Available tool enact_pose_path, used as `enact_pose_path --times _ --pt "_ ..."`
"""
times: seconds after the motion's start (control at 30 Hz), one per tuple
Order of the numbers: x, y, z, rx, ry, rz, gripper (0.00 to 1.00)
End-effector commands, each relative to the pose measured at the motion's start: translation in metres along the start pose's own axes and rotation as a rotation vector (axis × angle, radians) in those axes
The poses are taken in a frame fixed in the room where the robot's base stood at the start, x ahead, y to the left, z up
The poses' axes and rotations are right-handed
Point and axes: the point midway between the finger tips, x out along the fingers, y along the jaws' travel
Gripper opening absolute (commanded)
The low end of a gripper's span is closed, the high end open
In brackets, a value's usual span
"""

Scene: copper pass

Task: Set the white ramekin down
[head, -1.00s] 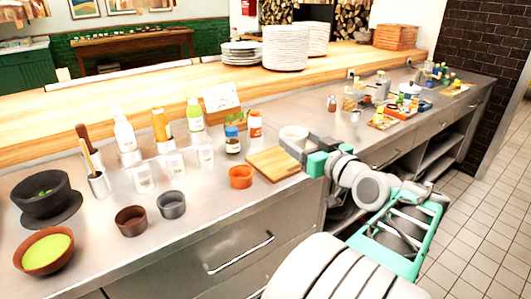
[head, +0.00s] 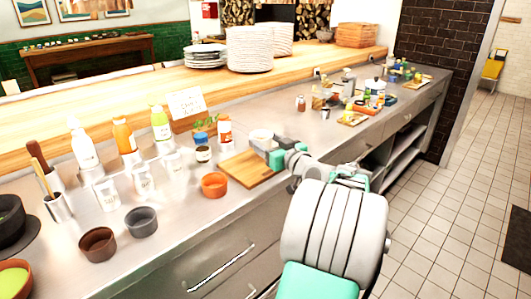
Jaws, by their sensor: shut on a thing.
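The white ramekin (head: 261,135) is at the far edge of a wooden board (head: 240,176) on the steel counter. My gripper (head: 266,144) reaches in from the right and is shut on the ramekin. The fingers and the grey gripper body cover part of the ramekin's near side. I cannot tell whether its base touches the board or is held a little above it.
An orange ramekin (head: 214,185) stands just left of the board. Grey (head: 141,222) and brown (head: 98,244) ramekins are at front left. The board's near part is bare.

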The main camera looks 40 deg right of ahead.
Motion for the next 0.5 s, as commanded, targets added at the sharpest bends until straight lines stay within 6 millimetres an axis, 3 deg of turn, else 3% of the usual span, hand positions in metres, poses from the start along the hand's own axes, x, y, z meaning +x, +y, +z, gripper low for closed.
enact_pose_path --times 0.27,0.5 --pt "0.011 0.002 0.038 0.001 0.0 0.0 0.21" --pt "0.011 0.002 0.04 -0.002 0.002 -0.001 0.2"
